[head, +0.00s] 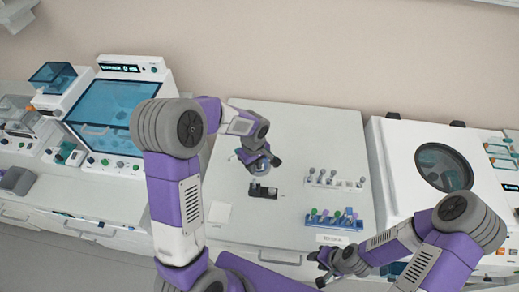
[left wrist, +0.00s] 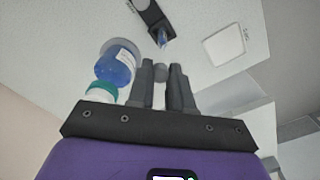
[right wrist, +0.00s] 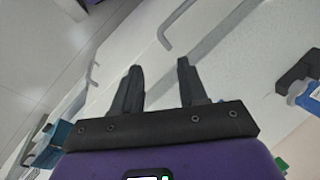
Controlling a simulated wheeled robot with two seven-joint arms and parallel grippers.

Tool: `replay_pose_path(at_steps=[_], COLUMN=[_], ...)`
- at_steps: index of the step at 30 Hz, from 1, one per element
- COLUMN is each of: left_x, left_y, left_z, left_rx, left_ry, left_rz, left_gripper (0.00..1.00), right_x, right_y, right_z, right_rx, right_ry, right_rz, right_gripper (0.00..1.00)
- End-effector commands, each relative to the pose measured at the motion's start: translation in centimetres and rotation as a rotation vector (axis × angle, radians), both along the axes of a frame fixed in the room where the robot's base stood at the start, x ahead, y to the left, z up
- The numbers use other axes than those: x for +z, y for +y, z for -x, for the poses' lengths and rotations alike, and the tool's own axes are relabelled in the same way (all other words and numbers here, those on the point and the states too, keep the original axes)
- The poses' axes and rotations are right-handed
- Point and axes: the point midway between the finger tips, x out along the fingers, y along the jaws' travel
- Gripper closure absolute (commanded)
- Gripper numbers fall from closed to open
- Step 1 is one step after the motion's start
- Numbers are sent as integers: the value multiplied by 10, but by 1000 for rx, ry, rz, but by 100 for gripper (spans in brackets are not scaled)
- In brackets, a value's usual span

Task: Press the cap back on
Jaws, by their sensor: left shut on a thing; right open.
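My left gripper (left wrist: 161,68) is shut on a small grey cap (left wrist: 160,76), seen between its fingertips in the left wrist view. In the head view the left gripper (head: 259,163) hangs over the bench just behind a small black holder (head: 262,191). The holder (left wrist: 147,11) also shows in the left wrist view, with a clear bluish tube (left wrist: 162,38) at its end, apart from the cap. My right gripper (right wrist: 160,85) is open and empty; in the head view the right gripper (head: 323,268) is in front of the bench edge.
A white square (head: 219,212) lies left of the holder. Racks of grey-capped tubes (head: 334,181) and coloured tubes (head: 331,219) stand to the right. A centrifuge-like machine (head: 405,150) is further right.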

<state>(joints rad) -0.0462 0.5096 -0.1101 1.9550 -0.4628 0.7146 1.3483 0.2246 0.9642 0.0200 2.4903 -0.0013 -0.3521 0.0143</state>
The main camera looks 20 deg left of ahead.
Motion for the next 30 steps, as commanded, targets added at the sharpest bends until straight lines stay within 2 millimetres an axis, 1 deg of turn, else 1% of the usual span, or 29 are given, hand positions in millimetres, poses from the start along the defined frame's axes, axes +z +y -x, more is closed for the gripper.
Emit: replay_pose_path(at_steps=[8, 17, 21, 25, 30], left_x=[-15, -43, -54, -57, -56], left_y=[0, 0, 0, 0, 0], left_z=[0, 1, 0, 0, 0], left_rx=[1, -1, -1, 0, 0], left_ry=[1, 2, 0, 0, 0], left_rz=[0, 0, 0, 0, 0], left_gripper=[95, 95, 95, 95, 95], right_x=[-10, -26, -37, -40, -40], right_y=[0, 0, 0, 0, 0], right_z=[1, 1, 1, 0, 0], right_rx=[0, 0, 0, 0, 0], right_ry=[2, 1, 1, 1, 1], right_rz=[0, 0, 0, 0, 0], right_gripper=[57, 57, 57, 57, 57])
